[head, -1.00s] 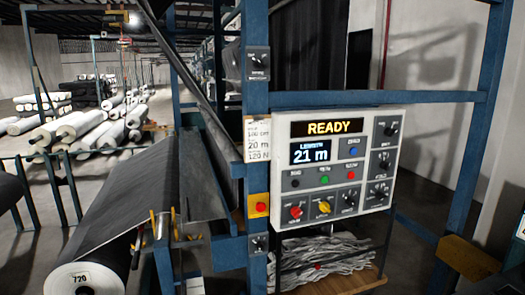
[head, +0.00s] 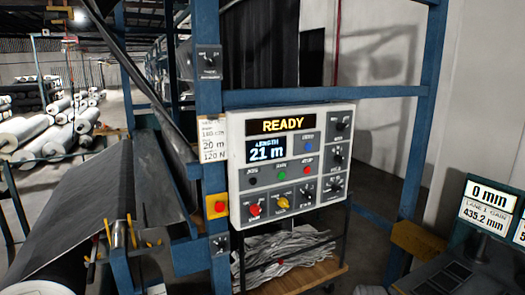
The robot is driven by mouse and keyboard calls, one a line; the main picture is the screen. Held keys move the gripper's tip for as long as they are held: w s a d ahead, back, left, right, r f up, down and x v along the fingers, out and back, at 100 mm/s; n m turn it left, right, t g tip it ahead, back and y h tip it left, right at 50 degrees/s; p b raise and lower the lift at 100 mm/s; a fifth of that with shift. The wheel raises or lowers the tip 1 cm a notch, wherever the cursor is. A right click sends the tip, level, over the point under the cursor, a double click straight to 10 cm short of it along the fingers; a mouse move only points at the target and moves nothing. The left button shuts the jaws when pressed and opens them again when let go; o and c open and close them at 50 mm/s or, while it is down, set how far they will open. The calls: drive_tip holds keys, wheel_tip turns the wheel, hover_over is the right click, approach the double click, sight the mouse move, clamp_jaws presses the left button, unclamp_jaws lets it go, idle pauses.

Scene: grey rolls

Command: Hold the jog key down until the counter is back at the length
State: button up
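The control panel (head: 240,200) is a pale box on the blue machine frame. Its upper display (head: 283,125) reads READY in yellow. The length counter (head: 266,149) below it reads 21 m. Under the counter sit a black, a green (head: 281,175) and a red button, with a blue button (head: 308,147) at upper right. Their small labels are too blurred to read surely, so I cannot tell which is the jog key. A card (head: 213,140) left of the panel shows 20 m and 120 N. My gripper is not in view.
A red stop button on a yellow plate (head: 216,206) is on the post left of the panel. Dark fabric (head: 85,185) slopes down at left. A console with screens (head: 488,208) stands at right. White rolls (head: 25,133) lie at back left.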

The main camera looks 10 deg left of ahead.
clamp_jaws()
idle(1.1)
